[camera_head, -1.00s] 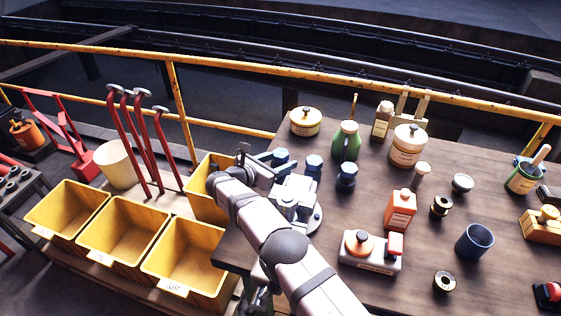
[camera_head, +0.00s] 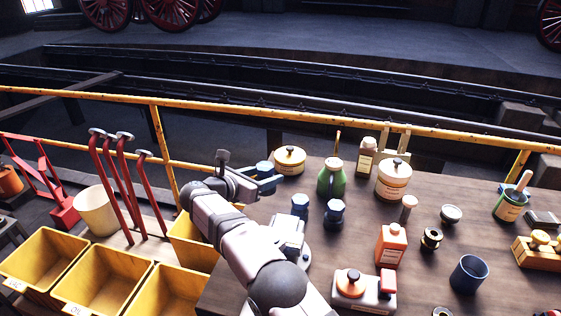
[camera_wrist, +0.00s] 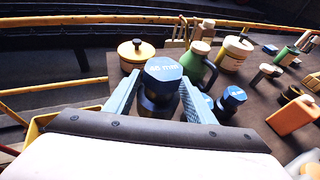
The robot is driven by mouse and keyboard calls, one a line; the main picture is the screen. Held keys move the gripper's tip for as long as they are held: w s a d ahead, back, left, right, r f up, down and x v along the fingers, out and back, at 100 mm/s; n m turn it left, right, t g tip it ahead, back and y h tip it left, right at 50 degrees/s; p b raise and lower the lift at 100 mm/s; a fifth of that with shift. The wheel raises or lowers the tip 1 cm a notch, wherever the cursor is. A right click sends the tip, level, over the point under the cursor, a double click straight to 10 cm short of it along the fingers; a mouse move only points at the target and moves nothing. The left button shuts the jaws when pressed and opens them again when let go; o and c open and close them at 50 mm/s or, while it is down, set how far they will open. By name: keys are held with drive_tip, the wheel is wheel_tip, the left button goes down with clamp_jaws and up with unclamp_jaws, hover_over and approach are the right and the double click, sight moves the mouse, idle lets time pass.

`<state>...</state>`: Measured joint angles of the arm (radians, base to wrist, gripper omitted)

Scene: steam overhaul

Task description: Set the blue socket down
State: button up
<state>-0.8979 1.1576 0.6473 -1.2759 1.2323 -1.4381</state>
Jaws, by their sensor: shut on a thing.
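My gripper (camera_wrist: 160,95) is shut on a blue hex-topped socket (camera_wrist: 162,75) with white lettering on its top. In the wrist view the socket stands upright between the two pale blue fingers. In the head view the held socket (camera_head: 264,170) is near the table's back left corner, left of and in front of the yellow tin (camera_head: 289,160). It looks raised above the table (camera_head: 415,275). Two other blue sockets (camera_head: 300,205) (camera_head: 335,212) stand on the table to the right of my gripper. The underside of the held socket is hidden.
A green can (camera_head: 332,178) and a cream pot (camera_head: 394,180) stand right of the tin. An orange bottle (camera_head: 391,245) and a blue cup (camera_head: 469,273) are nearer the front. Yellow bins (camera_head: 100,285) and a yellow railing (camera_head: 300,120) lie off the table.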

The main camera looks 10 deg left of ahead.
sight(263, 167)
drive_tip(key=shift+r+p, duration=1.2)
drive_tip(key=shift+r, duration=0.35)
drive_tip(key=shift+f, duration=0.1)
